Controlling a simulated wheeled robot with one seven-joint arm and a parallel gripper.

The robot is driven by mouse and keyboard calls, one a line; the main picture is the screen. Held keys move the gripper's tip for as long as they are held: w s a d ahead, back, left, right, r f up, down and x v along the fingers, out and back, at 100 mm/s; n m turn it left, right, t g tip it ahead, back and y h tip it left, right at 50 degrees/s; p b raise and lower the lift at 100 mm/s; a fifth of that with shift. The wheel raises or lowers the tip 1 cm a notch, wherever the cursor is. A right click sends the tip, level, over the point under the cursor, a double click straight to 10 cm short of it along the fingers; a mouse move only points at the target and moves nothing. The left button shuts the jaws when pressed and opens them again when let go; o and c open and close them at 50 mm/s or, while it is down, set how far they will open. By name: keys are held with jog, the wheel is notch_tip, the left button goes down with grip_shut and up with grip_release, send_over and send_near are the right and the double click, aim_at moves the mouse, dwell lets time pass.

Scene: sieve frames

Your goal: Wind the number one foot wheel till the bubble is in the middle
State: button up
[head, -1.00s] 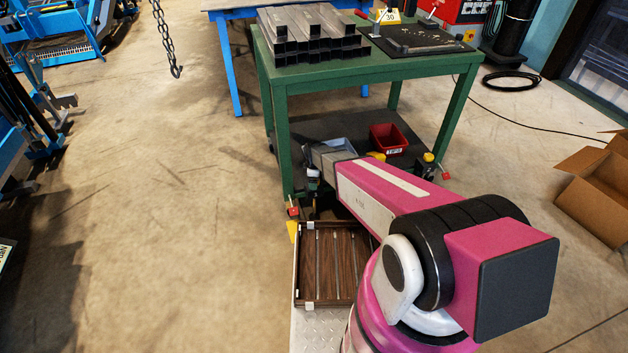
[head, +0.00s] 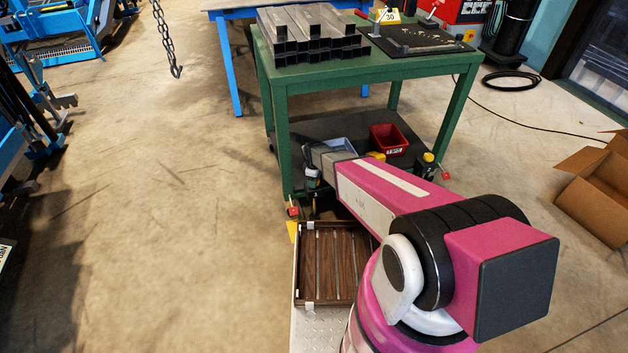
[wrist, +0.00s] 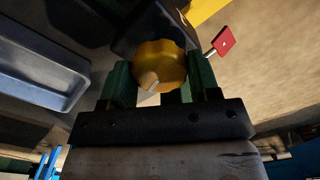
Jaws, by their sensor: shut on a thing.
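A yellow lobed foot wheel (wrist: 162,62) sits between the two green fingers of my gripper (wrist: 160,70) in the wrist view. The gripper is shut on it, with one finger on each side. A pale tan mark or peg shows on the wheel's face. A red square tag (wrist: 223,41) on a thin stem stands just right of the wheel. In the head view, the green bench (head: 330,75) stands ahead, and my pink arm reaches down to its front left leg. The gripper's fingers and wheel cannot be made out there. I cannot make out a bubble or its vial.
Steel tubes (head: 312,38) and a dark mat (head: 418,40) lie on the bench top. A red bin (head: 388,139) stands on its lower shelf. A slatted wooden tray (head: 334,262) is below my arm. A cardboard box (head: 597,190) lies right.

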jog(key=m, duration=0.5)
jog(key=shift+m, duration=0.3)
jog(key=m, duration=1)
jog(key=shift+m, duration=0.4)
jog(key=m, duration=0.5)
jog(key=shift+m, duration=0.4)
jog(key=o, duration=0.9)
jog(key=shift+r, duration=0.1)
notch_tip(320, 180, up, 11)
jog(key=shift+f, duration=0.15)
